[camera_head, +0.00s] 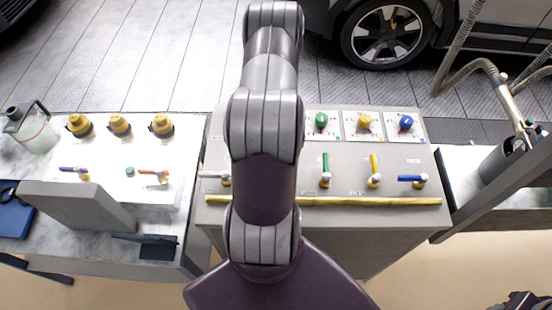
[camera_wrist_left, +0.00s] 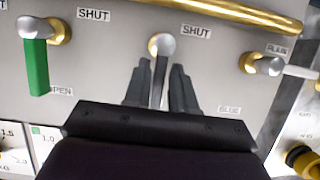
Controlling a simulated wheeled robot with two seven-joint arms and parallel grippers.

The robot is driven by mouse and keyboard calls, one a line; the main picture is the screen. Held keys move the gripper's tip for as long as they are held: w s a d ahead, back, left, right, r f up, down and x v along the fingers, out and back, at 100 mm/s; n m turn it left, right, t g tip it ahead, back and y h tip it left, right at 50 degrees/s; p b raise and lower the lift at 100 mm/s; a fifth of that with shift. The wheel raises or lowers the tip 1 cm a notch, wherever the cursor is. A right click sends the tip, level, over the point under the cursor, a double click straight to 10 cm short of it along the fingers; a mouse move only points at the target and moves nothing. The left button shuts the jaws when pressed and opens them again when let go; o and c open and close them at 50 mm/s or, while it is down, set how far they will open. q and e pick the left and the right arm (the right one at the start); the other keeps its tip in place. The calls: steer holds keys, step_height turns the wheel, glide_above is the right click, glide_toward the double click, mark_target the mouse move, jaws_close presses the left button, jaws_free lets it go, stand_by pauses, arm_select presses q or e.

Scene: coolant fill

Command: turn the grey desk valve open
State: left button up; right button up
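The grey desk valve's round silver knob (camera_wrist_left: 162,45) shows in the left wrist view, with its grey lever running down between the fingers of my left gripper (camera_wrist_left: 160,80). The dark fingers stand on either side of the lever, close to it. I cannot tell whether they touch it. A SHUT label (camera_wrist_left: 195,32) is beside the knob. In the head view my arm covers this valve and the gripper, above the grey desk (camera_head: 370,230). My right gripper is not in view.
The green lever (camera_wrist_left: 37,65) is left of the grey valve in the wrist view; another pale lever (camera_wrist_left: 268,65) is to its right. A yellow rail (camera_head: 380,201) runs along the desk front. Yellow (camera_head: 374,170) and blue (camera_head: 410,179) levers stand right of my arm.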

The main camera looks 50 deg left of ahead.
arm_select(q)
steer(key=shift+o, duration=0.6)
steer(key=shift+w+a+r, duration=0.1)
steer(key=shift+w+r, duration=0.05)
steer(key=shift+r, duration=0.15)
steer(key=b+v, duration=0.1)
steer(key=v, duration=0.4)
steer(key=shift+a+r+b, duration=0.1)
steer(key=shift+r+b, duration=0.2)
steer(key=shift+b, duration=0.05)
steer(key=p+v, duration=0.5)
steer(key=v, duration=0.1)
steer(key=shift+r, duration=0.25)
